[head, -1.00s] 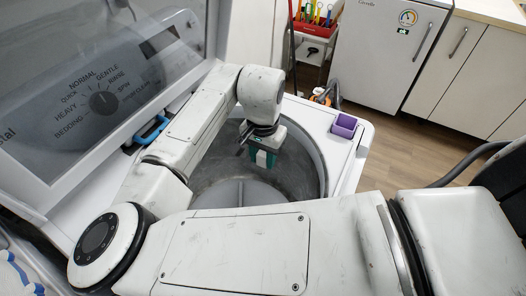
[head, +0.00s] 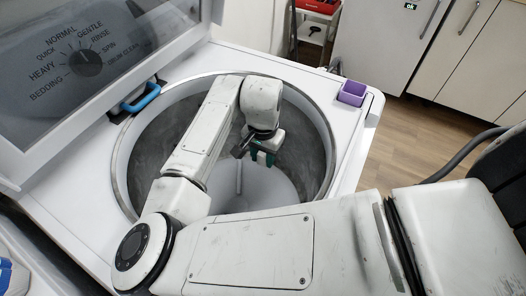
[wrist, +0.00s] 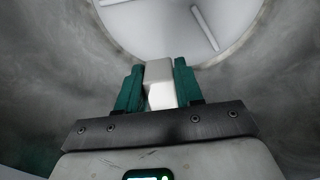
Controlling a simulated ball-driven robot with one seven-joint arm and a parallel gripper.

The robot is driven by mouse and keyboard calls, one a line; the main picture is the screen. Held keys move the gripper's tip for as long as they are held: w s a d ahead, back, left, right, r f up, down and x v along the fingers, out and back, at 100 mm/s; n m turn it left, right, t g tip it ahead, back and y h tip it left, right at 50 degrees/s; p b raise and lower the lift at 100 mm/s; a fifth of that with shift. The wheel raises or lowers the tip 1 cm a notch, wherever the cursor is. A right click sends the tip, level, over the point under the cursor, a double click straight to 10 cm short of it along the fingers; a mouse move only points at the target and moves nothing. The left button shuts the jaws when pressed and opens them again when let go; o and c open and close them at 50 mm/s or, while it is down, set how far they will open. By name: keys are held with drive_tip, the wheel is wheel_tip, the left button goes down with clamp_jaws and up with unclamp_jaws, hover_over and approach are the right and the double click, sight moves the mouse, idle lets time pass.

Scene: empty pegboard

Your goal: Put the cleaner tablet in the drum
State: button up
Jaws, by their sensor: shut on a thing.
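My gripper (head: 262,158) is inside the mouth of the washer's drum (head: 150,150), above the drum's floor. In the wrist view my gripper (wrist: 160,88) has its two green fingers shut on a pale, block-shaped cleaner tablet (wrist: 160,72). The tablet sits between the fingertips, apart from the drum floor (wrist: 150,25) seen beyond it. In the head view the tablet cannot be made out, hidden by the fingers and wrist. The grey drum wall (wrist: 40,70) surrounds the gripper in the wrist view.
The washer's lid (head: 90,70) with its dial stands open at the left. A blue handle (head: 141,97) is beside the drum rim. White cabinets (head: 470,60) stand beyond the wooden floor.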

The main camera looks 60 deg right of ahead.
drive_tip(key=shift+f, duration=0.5)
drive_tip(key=o, duration=1.1)
wheel_tip(320, 180, up, 11)
drive_tip(key=shift+f+p, duration=0.1)
drive_tip(key=shift+p, duration=0.4)
